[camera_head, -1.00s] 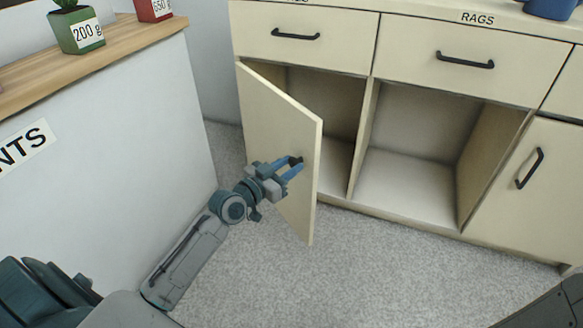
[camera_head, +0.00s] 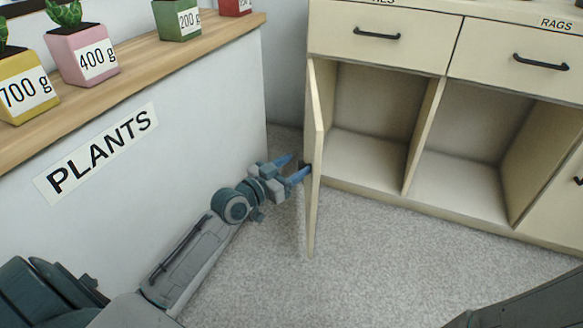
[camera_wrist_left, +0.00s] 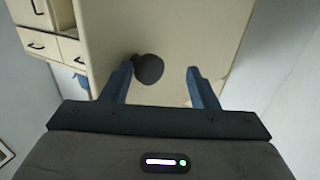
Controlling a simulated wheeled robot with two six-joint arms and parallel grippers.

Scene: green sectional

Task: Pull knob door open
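The knob door (camera_head: 315,160) is a cream cabinet door, swung wide open and seen nearly edge-on in the head view. Its dark round knob (camera_wrist_left: 149,69) shows in the left wrist view, between the two blue fingers and closer to the left one. In the head view the knob (camera_head: 306,169) is a small dark spot at the fingertips. My left gripper (camera_head: 292,166) is at the door's outer face with its fingers apart; it also shows in the left wrist view (camera_wrist_left: 160,75). The cabinet compartment behind the door is empty. My right gripper is out of view.
A white counter with a wooden top (camera_head: 130,85) and potted plants stands on the left, close to my left arm. Drawers with black handles (camera_head: 377,34) sit above the open compartments. Grey carpet (camera_head: 380,260) in front is clear.

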